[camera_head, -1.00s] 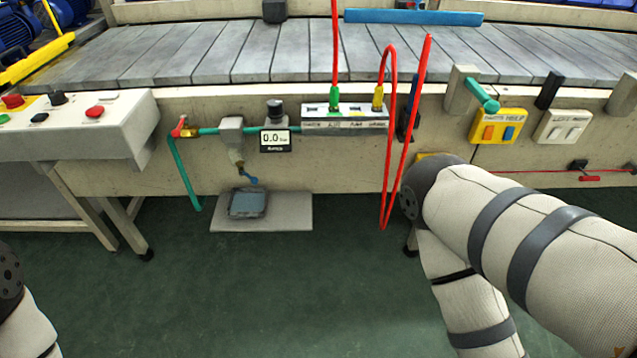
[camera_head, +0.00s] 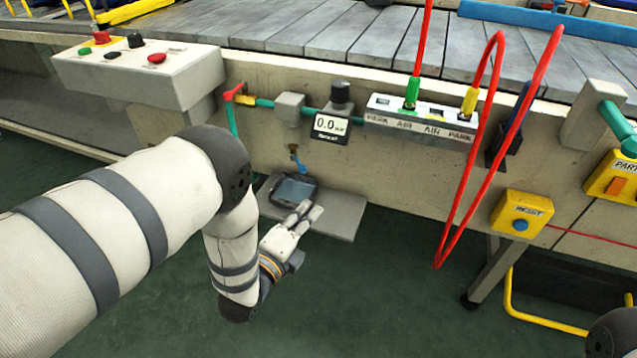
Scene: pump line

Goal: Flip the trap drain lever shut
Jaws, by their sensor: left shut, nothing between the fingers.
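The trap (camera_head: 290,109) is a grey block on the green air pipe on the conveyor's side. Below it hangs a small drain valve with a blue lever (camera_head: 297,161), which slants down and to the right. My left gripper (camera_head: 309,211) is shut and empty, lower than the lever and a little to its right. It appears in front of the dark tray (camera_head: 293,190); I cannot tell whether it touches it. A gap shows between gripper and lever. My right gripper is out of view.
A gauge reading 0.0 (camera_head: 331,125) sits right of the trap, and a red-handled valve (camera_head: 233,92) left of it. Red hoses (camera_head: 470,180) hang in a loop on the right. A control box (camera_head: 140,72) juts out upper left. A pale plate (camera_head: 340,215) lies below.

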